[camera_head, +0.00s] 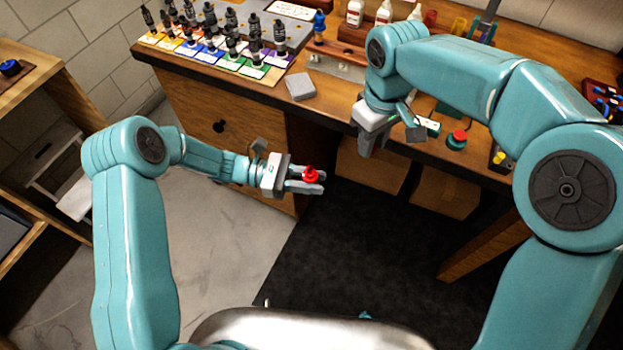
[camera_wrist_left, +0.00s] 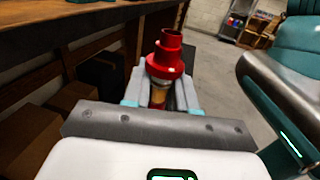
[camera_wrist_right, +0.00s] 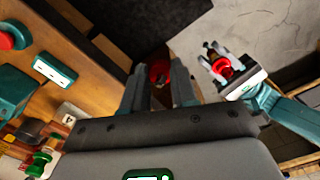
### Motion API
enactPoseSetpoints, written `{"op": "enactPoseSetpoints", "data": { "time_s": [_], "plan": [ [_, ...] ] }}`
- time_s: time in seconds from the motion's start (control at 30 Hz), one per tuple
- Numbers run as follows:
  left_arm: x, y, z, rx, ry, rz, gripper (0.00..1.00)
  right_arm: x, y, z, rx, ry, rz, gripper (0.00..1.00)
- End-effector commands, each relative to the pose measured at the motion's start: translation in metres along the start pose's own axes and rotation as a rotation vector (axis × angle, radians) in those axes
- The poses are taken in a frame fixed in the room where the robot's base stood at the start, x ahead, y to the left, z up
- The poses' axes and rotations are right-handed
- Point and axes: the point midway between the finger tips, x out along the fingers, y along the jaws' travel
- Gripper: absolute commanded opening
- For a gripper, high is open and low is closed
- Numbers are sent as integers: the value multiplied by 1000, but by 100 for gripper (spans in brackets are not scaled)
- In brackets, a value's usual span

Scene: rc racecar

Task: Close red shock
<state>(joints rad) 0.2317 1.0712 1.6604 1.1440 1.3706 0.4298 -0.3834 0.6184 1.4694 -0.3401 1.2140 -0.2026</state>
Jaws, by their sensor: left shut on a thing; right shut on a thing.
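The red shock body (camera_head: 310,175) is in my left gripper (camera_head: 314,181), held out in front of the desk, off its surface. In the left wrist view the body (camera_wrist_left: 165,58) shows a red, open-topped collar above an amber lower part between the fingers (camera_wrist_left: 162,92). My right gripper (camera_head: 364,145) is above the desk's front edge, pointing down. In the right wrist view its fingers (camera_wrist_right: 160,85) are shut on a small dark red part (camera_wrist_right: 159,71). This part is hidden in the head view. The two grippers are apart; the left one (camera_wrist_right: 225,68) also shows in the right wrist view.
The wooden desk (camera_head: 335,90) carries several dark shocks on coloured cards (camera_head: 230,48), a grey block (camera_head: 300,86), white bottles (camera_head: 355,13) and a red button (camera_head: 458,137). Cardboard boxes (camera_head: 370,168) stand under it. Free space lies in front of the desk.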

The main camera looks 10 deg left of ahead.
Motion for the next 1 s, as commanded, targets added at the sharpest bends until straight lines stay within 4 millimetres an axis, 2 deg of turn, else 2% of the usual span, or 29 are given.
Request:
{"op": "enactPoseSetpoints", "data": {
  "time_s": [0.03,0.2,0.4,0.53,0.83,1.0],
  "plan": [
    [0,0,0,0,0,0,0,-5,-16,-14,-43,1,1,0],
    [0,0,0,0,0,0,0,-15,-63,-44,-144,-1,0,0],
    [0,0,0,0,0,0,0,-16,-98,-55,-218,-3,-2,0],
    [0,0,0,0,0,0,0,-17,-105,-57,-233,-3,-3,0],
    [0,0,0,0,0,0,0,-17,-105,-57,-233,-4,-3,0],
    [0,0,0,0,0,0,0,-7,-104,-56,-233,-5,-4,0]
  ]
}}
